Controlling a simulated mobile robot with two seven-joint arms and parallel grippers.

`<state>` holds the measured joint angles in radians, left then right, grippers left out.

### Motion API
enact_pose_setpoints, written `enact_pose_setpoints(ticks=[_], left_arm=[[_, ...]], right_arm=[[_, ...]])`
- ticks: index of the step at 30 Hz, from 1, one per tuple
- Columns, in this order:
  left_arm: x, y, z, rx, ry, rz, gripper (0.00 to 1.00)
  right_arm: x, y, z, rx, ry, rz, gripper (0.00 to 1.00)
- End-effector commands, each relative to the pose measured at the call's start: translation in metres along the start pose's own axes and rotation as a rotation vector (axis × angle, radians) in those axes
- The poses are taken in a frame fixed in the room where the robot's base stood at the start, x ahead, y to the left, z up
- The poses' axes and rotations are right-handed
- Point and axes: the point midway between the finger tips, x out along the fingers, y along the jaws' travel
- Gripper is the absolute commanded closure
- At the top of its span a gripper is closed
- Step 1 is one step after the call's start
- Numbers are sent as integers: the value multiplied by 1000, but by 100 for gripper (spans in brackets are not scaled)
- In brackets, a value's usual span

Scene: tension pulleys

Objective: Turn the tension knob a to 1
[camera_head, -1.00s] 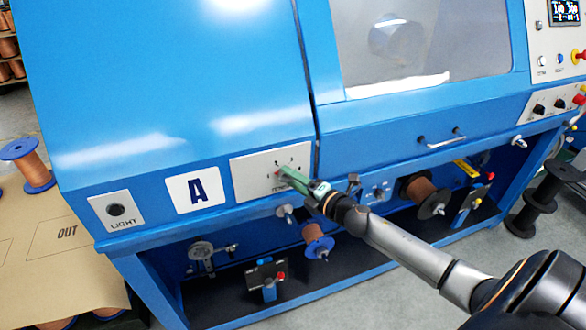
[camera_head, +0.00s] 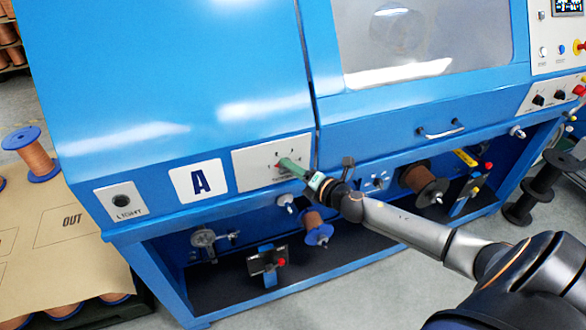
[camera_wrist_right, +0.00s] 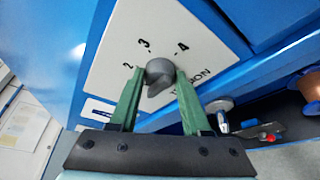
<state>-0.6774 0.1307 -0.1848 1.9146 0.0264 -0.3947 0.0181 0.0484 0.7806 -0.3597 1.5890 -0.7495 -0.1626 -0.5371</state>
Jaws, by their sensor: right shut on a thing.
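The tension knob a (camera_wrist_right: 158,75) is a grey round knob on the white panel (camera_head: 252,176) right of the letter A. In the right wrist view the numbers 2, 3 and 4 show around it; the 1 is not readable there. My right gripper (camera_head: 284,164) has its green fingers at the panel. In the right wrist view the right gripper (camera_wrist_right: 157,78) is shut on the knob, one finger on each side. Which number the knob points to I cannot tell. In the head view the fingers mostly hide the knob. My left gripper is not in view.
Below the panel are a grey guide roller (camera_head: 287,203), a copper spool (camera_head: 316,228) and a small black unit (camera_head: 267,260). A drawer handle (camera_head: 441,131) sticks out at the right. A black stand of reels (camera_head: 540,185) is on the floor at the far right.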

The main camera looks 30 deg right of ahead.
Motion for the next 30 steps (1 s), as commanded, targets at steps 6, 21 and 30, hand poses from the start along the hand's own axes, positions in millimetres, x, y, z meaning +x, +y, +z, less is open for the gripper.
enact_pose_setpoints(ticks=[6, 21, 30], left_arm=[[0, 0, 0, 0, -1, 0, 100], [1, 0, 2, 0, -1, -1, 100], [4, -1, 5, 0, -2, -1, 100]], right_arm=[[0, 0, 0, 0, 0, -1, 34], [-7, -1, 0, 1, 0, -1, 22], [-45, -2, -2, 1, 3, -3, 22]])
